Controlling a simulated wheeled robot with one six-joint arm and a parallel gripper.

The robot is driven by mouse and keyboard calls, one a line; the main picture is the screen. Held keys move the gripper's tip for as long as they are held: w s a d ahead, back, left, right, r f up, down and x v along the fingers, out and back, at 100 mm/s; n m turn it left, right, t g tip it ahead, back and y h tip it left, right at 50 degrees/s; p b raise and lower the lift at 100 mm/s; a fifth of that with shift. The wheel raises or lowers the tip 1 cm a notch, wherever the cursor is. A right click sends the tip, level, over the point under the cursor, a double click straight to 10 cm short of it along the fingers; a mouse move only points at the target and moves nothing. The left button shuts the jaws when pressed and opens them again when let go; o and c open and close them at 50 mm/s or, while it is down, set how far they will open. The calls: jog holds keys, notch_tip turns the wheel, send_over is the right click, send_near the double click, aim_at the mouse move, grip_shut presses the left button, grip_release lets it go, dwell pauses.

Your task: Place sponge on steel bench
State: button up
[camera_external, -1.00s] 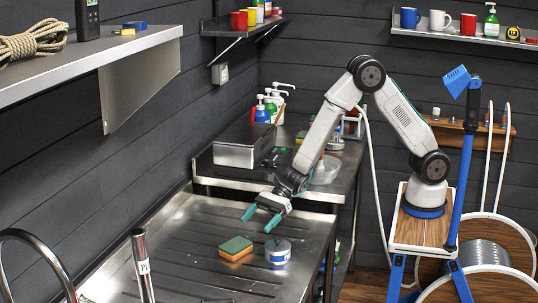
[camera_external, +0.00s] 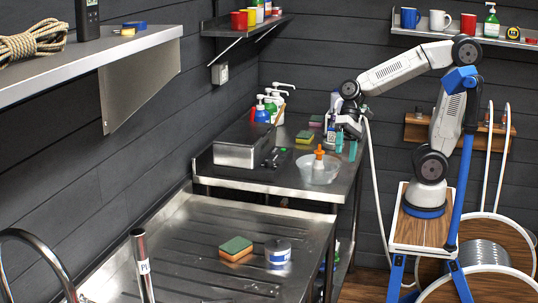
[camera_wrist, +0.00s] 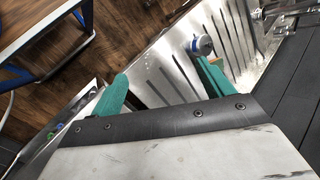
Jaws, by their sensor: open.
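An orange sponge with a green top (camera_external: 236,249) lies on the ribbed steel surface (camera_external: 200,232) in front, left of a small tin. Another sponge, yellow and green (camera_external: 304,137), lies on the steel bench (camera_external: 285,187) at the back. My gripper (camera_external: 346,148) hangs above the right part of the back bench, with its teal fingers apart and nothing between them. Its fingers (camera_wrist: 162,70) also show apart in the wrist view.
The tin (camera_external: 278,253) stands on the front surface. The back bench holds a steel box (camera_external: 243,146), pump bottles (camera_external: 270,106) and a clear bowl (camera_external: 320,176) with an orange-topped bottle (camera_external: 318,153). The front surface is mostly clear.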

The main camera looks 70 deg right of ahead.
jog(key=shift+o, duration=0.6)
jog(key=s+d+n+t+h, duration=0.1)
jog(key=s+d+n+h, duration=0.1)
jog(key=s+d, duration=0.3)
jog(key=s+d+n+h, duration=0.2)
jog(key=s+d+h, duration=0.3)
jog(key=d, duration=0.7)
jog(key=shift+s+t, duration=0.4)
jog(key=shift+s, duration=0.1)
